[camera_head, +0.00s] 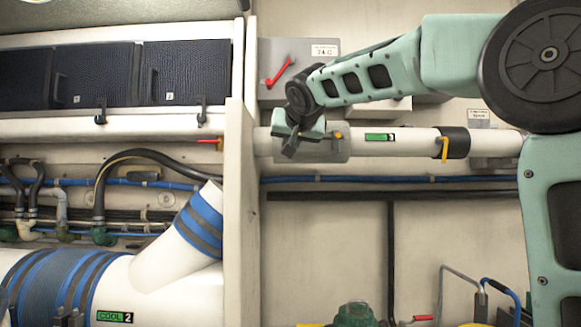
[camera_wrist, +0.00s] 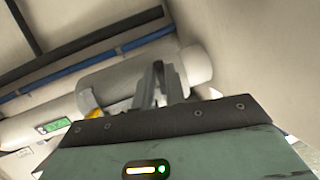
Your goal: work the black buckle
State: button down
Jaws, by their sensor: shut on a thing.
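My gripper (camera_head: 292,143) reaches the left end of the grey sleeve (camera_head: 318,150) on the white pipe. In the wrist view my gripper's fingers (camera_wrist: 160,84) are close together, upright against the same sleeve (camera_wrist: 115,82). They are shut on the black buckle, which the fingers almost wholly hide, so its position cannot be told. A small yellow lever (camera_wrist: 91,104) sits on the sleeve's other end, apart from the fingers.
A black collar (camera_head: 456,142) with a yellow lever sits further right on the pipe. A white partition (camera_head: 239,200) stands close left of my gripper. A grey box (camera_head: 290,60) with a red lever (camera_head: 280,72) is above. A blue line (camera_head: 400,179) runs below the pipe.

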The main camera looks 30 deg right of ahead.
jog(key=f+t+b, duration=0.1)
jog(key=b, duration=0.2)
jog(key=shift+s+f, duration=0.1)
jog(key=shift+b, duration=1.25)
jog(key=c, duration=1.5)
grip_release()
jog(key=shift+o, duration=0.2)
jog(key=b+v, duration=0.5)
jog(key=v, duration=1.2)
jog(key=shift+s+a+f, duration=0.15)
jog(key=shift+a+f, duration=0.2)
